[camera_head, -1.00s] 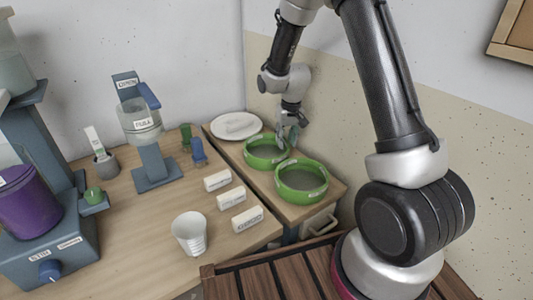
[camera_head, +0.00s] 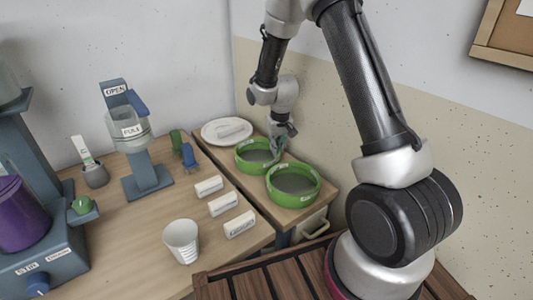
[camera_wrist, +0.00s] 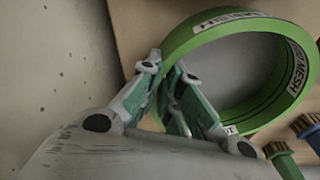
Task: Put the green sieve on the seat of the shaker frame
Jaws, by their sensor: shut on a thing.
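Two green ring sieves stand on the side board on the right of the head view, a far one (camera_head: 245,163) and a near one (camera_head: 293,199). My gripper (camera_head: 277,148) is at the right rim of the far sieve. In the wrist view, my gripper's fingers (camera_wrist: 168,78) straddle the wall of a green sieve (camera_wrist: 203,32) and are shut on it. A label ending in "MESH" shows on its wall. The sieve looks level and on or very near the board. I cannot pick out the shaker frame or its seat with certainty.
A white plate (camera_head: 212,132) lies behind the far sieve. Left are a blue stand (camera_head: 147,178) with a "FULL" cup, several white labelled blocks (camera_head: 222,204), a white cup (camera_head: 181,240) and a purple bucket (camera_head: 18,218). The wall is close on the right.

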